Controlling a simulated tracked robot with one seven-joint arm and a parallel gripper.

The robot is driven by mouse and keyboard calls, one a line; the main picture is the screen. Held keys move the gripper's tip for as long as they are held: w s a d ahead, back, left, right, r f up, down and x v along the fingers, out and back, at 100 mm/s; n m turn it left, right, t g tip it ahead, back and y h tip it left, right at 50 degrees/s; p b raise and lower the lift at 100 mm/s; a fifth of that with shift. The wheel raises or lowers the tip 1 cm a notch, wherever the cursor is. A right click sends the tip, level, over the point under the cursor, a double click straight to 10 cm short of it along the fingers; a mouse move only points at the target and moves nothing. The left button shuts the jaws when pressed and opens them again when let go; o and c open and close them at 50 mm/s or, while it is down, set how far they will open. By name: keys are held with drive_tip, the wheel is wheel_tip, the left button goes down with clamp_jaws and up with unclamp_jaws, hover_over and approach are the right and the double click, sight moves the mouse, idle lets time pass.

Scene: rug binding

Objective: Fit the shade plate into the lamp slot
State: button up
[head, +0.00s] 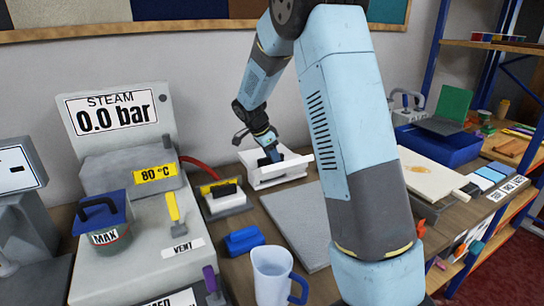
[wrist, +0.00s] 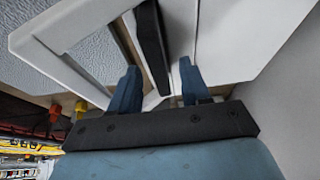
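A white box-like fixture (head: 262,183), which looks like the lamp housing, stands on the bench against the back wall. A thin white strip or panel edge juts to its right. My gripper (head: 270,154) reaches down into or just above this fixture. In the wrist view my gripper's two blue fingers (wrist: 158,88) are spread apart. A black bar (wrist: 152,45) lies between them, with a visible gap on each side. White panels (wrist: 232,40) and a framed opening surround it. I cannot tell which panel is the shade plate, and the slot is not clear.
A grey textured board (head: 300,222) lies in front of the fixture. A black-handled block (head: 226,200), a blue block (head: 243,241) and a mug (head: 272,275) stand nearby. The steam unit (head: 120,120) fills the left; a blue tray (head: 440,146) is at right.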

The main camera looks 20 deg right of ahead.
drive_tip(key=shift+r, duration=0.5)
drive_tip(key=v, duration=1.2)
drive_tip(key=s+d+r+n+t+y, duration=0.15)
drive_tip(key=s+r+n, duration=0.25)
drive_tip(key=s, duration=0.5)
drive_tip(key=s+d+r+n+y, duration=0.1)
drive_tip(key=s+d+r+n, duration=0.3)
drive_tip(key=s, duration=0.5)
drive_tip(key=s+a+f+n+t+y, duration=0.1)
drive_tip(key=s+n, duration=0.6)
drive_tip(key=s, duration=1.2)
drive_tip(key=shift+n+t+y, duration=0.4)
drive_tip(key=shift+t+y, duration=0.05)
drive_tip(key=shift+t, duration=0.6)
drive_tip(key=shift+f, duration=0.1)
